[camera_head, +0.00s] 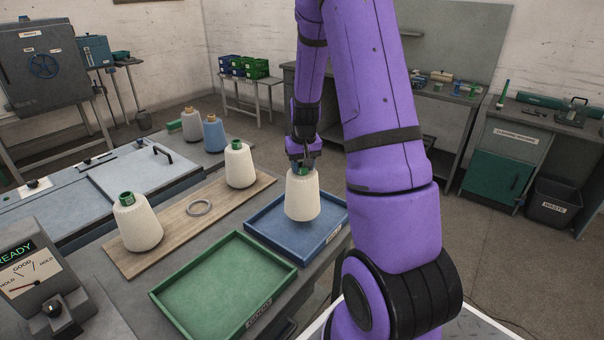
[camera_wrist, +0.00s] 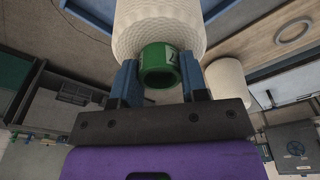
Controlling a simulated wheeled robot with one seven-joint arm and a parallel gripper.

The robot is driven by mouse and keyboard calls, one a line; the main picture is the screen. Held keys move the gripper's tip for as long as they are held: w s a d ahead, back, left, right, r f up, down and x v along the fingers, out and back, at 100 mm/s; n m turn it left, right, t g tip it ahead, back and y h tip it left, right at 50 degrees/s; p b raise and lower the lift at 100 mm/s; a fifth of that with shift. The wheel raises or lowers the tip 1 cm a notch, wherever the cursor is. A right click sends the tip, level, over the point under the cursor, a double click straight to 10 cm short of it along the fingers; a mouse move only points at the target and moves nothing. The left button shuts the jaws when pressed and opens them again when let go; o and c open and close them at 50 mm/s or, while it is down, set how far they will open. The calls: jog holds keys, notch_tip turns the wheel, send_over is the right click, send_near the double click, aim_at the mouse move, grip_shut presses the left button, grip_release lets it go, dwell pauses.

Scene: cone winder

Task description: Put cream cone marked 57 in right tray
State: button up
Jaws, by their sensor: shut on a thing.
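My gripper (camera_head: 304,168) is shut on the green core of a cream cone (camera_head: 302,198), which hangs upright over or in the blue tray (camera_head: 262,238), the right one of two trays. I cannot tell whether its base touches the tray floor. In the wrist view, the fingers (camera_wrist: 160,82) clasp the green core (camera_wrist: 158,66) from both sides, with the cream cone body (camera_wrist: 160,25) beyond. A mark on the core is only partly visible, so I cannot read the number. The green tray (camera_head: 275,265) at left is empty.
Two other cream cones, one near (camera_head: 137,222) and one far (camera_head: 239,166), stand on a wooden board (camera_head: 175,225) with a grey ring (camera_head: 199,208) between them. A grey cone (camera_head: 191,124) and a blue cone (camera_head: 214,135) stand behind. A gauge reading READY (camera_head: 35,270) is at left.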

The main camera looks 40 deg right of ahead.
jog(key=shift+w+d, duration=0.35)
jog(key=shift+w, duration=0.1)
jog(key=shift+f, duration=1.9)
jog(key=o, duration=1.1)
